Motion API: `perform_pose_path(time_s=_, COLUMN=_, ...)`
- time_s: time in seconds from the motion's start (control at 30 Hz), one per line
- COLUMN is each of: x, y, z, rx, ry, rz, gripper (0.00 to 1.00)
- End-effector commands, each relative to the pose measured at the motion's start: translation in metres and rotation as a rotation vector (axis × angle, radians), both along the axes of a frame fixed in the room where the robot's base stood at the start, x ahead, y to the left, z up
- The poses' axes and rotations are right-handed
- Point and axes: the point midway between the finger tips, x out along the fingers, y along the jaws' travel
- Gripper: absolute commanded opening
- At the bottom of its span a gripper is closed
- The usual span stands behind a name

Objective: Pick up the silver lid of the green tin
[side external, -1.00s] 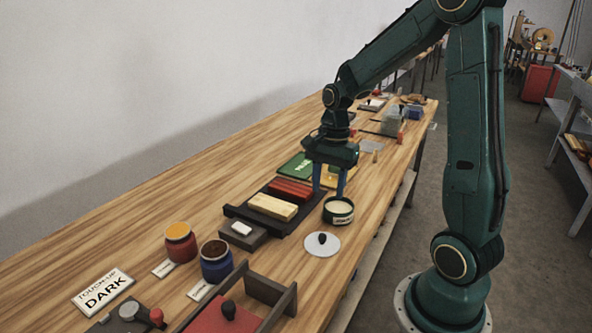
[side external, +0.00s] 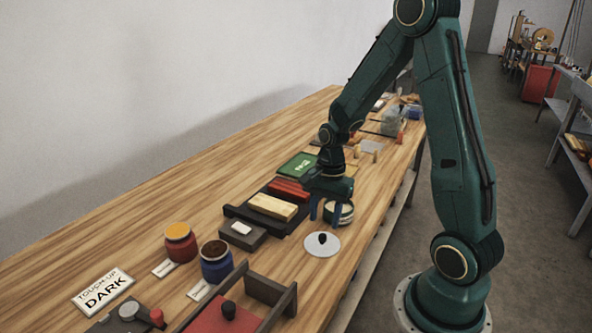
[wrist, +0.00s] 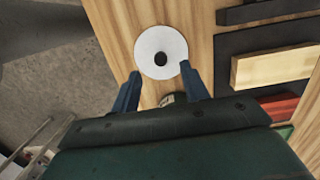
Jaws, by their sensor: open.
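The silver lid (side external: 322,245) is a flat round disc with a black knob, lying on the wooden bench near its front edge. It also shows in the wrist view (wrist: 173,44), ahead of the fingertips. The green tin (side external: 343,213) stands open beside the lid, partly hidden behind my fingers; only a bit of it (wrist: 167,99) shows in the wrist view. My gripper (side external: 326,220) is open and empty, pointing down above the bench by the tin. In the wrist view its blue fingers (wrist: 161,82) are apart, with the lid's knob beyond the gap between them.
A dark tray (side external: 240,211) holds a pale block (side external: 272,207) and a red block (side external: 289,188) left of the gripper. A grey block with a white piece (side external: 241,230), a red jar (side external: 180,245) and a blue jar (side external: 216,262) stand nearer. A dark-walled fixture (side external: 271,294) is in front.

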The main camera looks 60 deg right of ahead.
Motion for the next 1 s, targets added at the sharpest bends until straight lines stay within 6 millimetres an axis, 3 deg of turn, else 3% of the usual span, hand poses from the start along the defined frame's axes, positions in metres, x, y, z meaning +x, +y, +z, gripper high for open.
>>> perform_pose_path(time_s=0.53, x=0.0, y=0.002, z=-0.045, rx=0.002, ry=0.004, rz=-0.001, gripper=0.45)
perform_pose_path(time_s=1.0, x=0.0, y=0.003, z=-0.051, rx=0.0, ry=0.001, rz=-0.001, gripper=0.45)
